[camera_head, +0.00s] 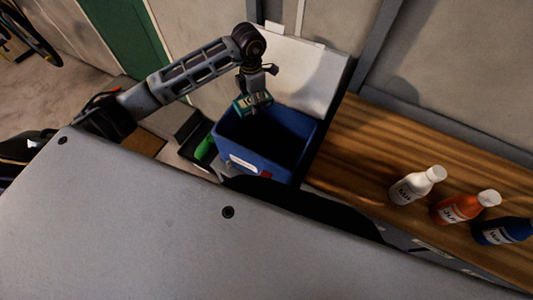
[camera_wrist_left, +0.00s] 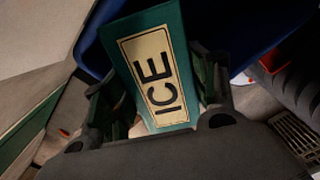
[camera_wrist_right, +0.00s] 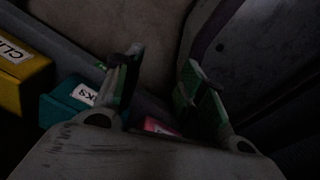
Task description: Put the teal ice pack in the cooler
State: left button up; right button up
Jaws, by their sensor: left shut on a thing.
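The teal ice pack (camera_head: 254,101) has a cream label; the label reads ICE in the left wrist view (camera_wrist_left: 157,75). My left gripper (camera_head: 257,92) is shut on the ice pack and holds it at the back-left part of the cooler's opening. The cooler (camera_head: 243,160) is an open blue box with a white label on its front; its blue wall also shows behind the pack in the left wrist view (camera_wrist_left: 92,52). I cannot tell whether the pack is above or below the rim. My right gripper (camera_wrist_right: 163,80) is open and empty in the right wrist view.
A wooden bench (camera_head: 350,150) to the right of the cooler bears a white bottle (camera_head: 412,188), an orange bottle (camera_head: 460,208) and a blue bottle (camera_head: 500,232). A dark bin with a green thing (camera_head: 205,148) stands left of the cooler. A yellow box (camera_wrist_right: 22,80) and a teal box (camera_wrist_right: 68,100) lie near my right gripper.

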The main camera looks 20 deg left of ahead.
pick_arm(q)
jog(key=n, duration=0.1)
jog(key=f+n, duration=0.1)
jog(key=n, duration=0.1)
jog(key=shift+s+a+f+n+b, duration=0.15)
jog(key=shift+a+n+b, duration=0.1)
jog(key=shift+n+b, duration=0.15)
jog(key=shift+s+a+f+n, duration=0.15)
jog(key=shift+f+n, duration=0.25)
jog(key=shift+n, duration=0.7)
jog(key=n, duration=0.1)
jog(key=f+n+b, duration=0.1)
jog(key=n, duration=0.2)
jog(key=shift+s+a+f+n+b, duration=0.1)
jog(key=shift+a+f+n+b, duration=0.2)
jog(key=shift+a+n+b, duration=0.1)
pick_arm(e)
notch_tip(320, 180, down, 4)
jog(key=w+d+b, duration=0.2)
pick_arm(q)
notch_tip(320, 180, down, 14)
jog(key=b, duration=0.4)
pick_arm(e)
jog(key=w+a+r+t, duration=0.1)
jog(key=w+a, duration=0.4)
jog(key=w, duration=0.4)
jog(key=shift+w+a, duration=0.25)
